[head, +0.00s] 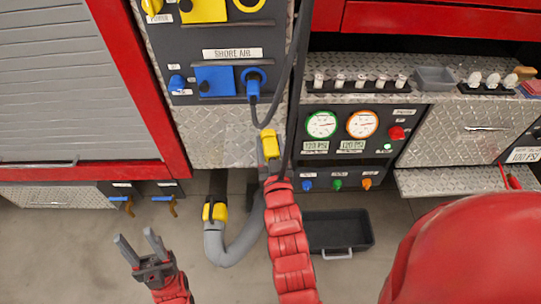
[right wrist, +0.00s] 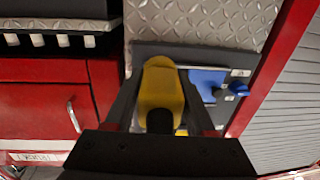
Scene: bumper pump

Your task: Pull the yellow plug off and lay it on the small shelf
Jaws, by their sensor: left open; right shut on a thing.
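The yellow plug (head: 270,142) is between the fingers of my right gripper (head: 268,160), in front of the diamond plate below the blue socket panel. In the right wrist view the plug (right wrist: 160,90) fills the gap between the two dark fingers, its dark end toward the palm. The yellow socket ring (head: 248,3) at the top edge has no plug in it in the part that shows. A diamond-plate ledge (head: 225,145) lies behind the plug; whether they touch I cannot tell. My left gripper (head: 139,247) is open and empty, low at the left above the floor.
A blue plug (head: 253,88) sits in the blue socket, its dark cable hanging near my right gripper. A gauge panel (head: 343,135) stands to the right. A grey hose with a yellow end (head: 215,212) hangs below. A black bin (head: 338,230) sits on the floor.

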